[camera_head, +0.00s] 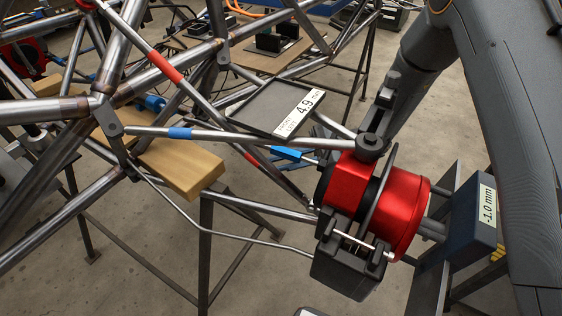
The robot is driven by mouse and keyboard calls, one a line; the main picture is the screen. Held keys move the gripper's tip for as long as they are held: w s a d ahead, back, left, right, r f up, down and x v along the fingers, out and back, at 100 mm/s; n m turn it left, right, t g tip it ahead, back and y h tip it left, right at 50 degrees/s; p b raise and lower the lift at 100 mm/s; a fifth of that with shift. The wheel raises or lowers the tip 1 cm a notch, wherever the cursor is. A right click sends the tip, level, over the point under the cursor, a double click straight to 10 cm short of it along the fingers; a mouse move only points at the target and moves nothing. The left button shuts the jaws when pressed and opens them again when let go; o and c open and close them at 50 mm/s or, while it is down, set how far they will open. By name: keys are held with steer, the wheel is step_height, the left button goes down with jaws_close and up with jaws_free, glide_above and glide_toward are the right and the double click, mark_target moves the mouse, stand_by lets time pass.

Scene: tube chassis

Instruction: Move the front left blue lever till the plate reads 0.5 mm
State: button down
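The front left plate (268,108) is a dark, flat tray with a white label (299,112) reading "FRONT LEFT 4.9 mm". A blue lever grip (286,153) shows just below the plate, on a thin rod running right towards the red hub. A steel tube with a blue band (180,133) passes left of it.
A red hub (405,215) with black caliper (347,265) stands right of the lever. A blue-grey box (472,218) at the right reads "-1.0 mm". Steel chassis tubes (60,108) fill the left, with a wooden block (180,168) among them. Bare floor shows at the bottom.

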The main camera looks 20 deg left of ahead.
steer(key=shift+w+r, duration=0.1)
steer(key=shift+w+r+n+t+h+p, duration=1.2)
steer(key=shift+w+r+n+t+p, duration=1.05)
steer(key=shift+p, duration=1.35)
steer(key=shift+s+f, duration=0.1)
steer(key=shift+s, duration=0.05)
steer(key=c, duration=1.8)
jaws_free()
steer(key=shift+d, duration=0.1)
steer(key=shift+v, duration=3.9)
